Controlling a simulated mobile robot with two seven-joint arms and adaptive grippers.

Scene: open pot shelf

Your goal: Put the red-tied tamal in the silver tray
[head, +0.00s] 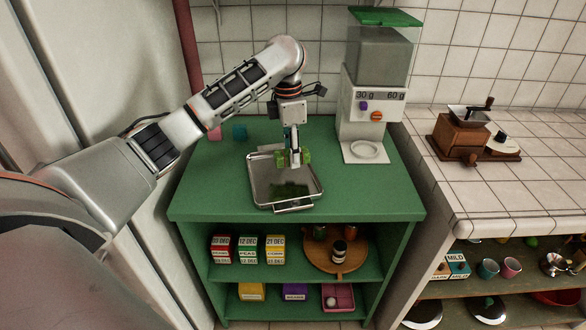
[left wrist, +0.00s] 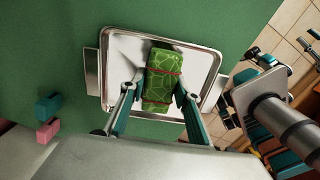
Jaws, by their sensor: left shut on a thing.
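The red-tied tamal (left wrist: 162,78) is a green, leaf-patterned block with two thin red ties. My left gripper (left wrist: 156,98) is shut on it, one finger on each long side. In the head view my left gripper (head: 295,160) points down, with the tamal (head: 306,157) showing green at its fingertips. The silver tray (head: 262,183) lies on the green shelf top below it. The tray (left wrist: 124,50) is behind the tamal in the left wrist view. The tamal appears held above the tray, with a dark green patch on the tray floor below.
A dispenser (head: 375,100) stands behind and right of the tray. A teal block (head: 240,132) and a pink block (head: 215,133) lie behind it to the left. A coffee grinder (head: 462,135) is on the tiled counter. The green top (head: 365,190) is clear right of the tray.

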